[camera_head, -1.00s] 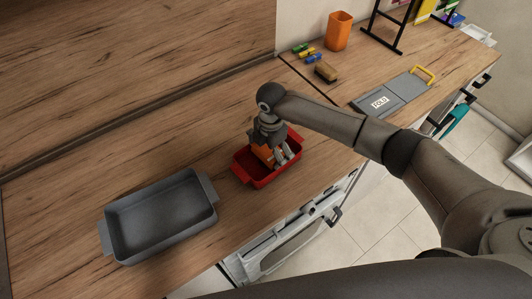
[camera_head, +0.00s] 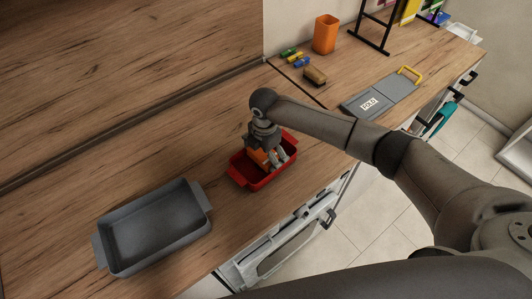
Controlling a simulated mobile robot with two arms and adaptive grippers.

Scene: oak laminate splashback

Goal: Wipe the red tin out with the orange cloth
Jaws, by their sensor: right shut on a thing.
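The red tin (camera_head: 246,183) stands on the wooden counter near its front edge. My right gripper (camera_head: 268,161) points down into the tin and is shut on the orange cloth (camera_head: 257,157). Part of the cloth shows beside the fingers, inside the tin. The gripper and wrist hide much of the tin's inside, and I cannot tell how firmly the cloth touches the floor of the tin. My left gripper is not in view.
A grey tin (camera_head: 152,228) stands to the left, empty. Beyond the arm are an orange cup (camera_head: 326,34), a brown brush or sponge (camera_head: 315,76), several small coloured items (camera_head: 294,57) and a grey folding board (camera_head: 383,95). The counter between the two tins is clear.

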